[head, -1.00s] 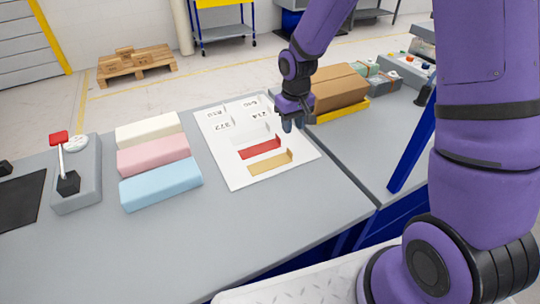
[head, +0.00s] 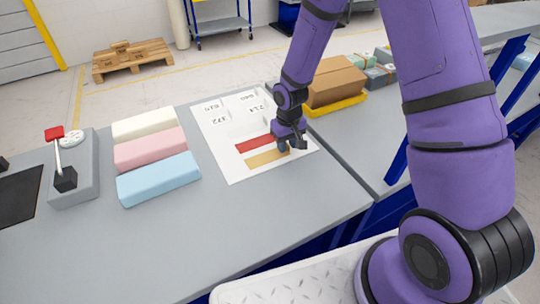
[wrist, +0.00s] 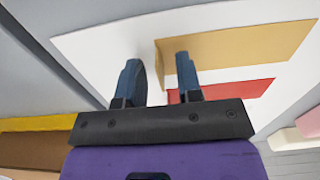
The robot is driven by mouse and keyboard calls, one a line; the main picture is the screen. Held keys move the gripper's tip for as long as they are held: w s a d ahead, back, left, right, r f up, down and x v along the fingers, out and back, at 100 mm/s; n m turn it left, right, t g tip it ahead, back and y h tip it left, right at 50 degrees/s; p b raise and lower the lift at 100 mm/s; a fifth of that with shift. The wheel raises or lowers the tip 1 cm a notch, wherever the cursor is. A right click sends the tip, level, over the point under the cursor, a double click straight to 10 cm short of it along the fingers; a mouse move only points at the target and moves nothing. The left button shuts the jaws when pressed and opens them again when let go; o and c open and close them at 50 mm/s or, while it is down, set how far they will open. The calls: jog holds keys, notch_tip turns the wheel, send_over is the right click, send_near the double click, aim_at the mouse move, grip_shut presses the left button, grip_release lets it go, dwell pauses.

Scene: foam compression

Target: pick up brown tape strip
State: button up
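The brown tape strip (head: 263,160) is a flat tan strip on the white sheet (head: 237,178), with a small upturned tab at its right end in the head view, partly hidden by my gripper (head: 287,146). In the wrist view the brown strip (wrist: 240,46) lies just ahead of my gripper (wrist: 158,60). The gripper is open, one dark finger on each side of the upturned tab, one over the strip and one over bare sheet. Whether a finger touches the tab or sheet, I cannot tell.
A red strip (head: 254,143) lies beside the brown one. White, pink (head: 150,148) and blue (head: 158,179) foam blocks lie left of the sheet. A cardboard box (head: 334,82) stands on a yellow base behind my gripper. The table's front is clear.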

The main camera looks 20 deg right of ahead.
jog(key=shift+c, duration=0.2)
grip_shut()
dwell(0.3)
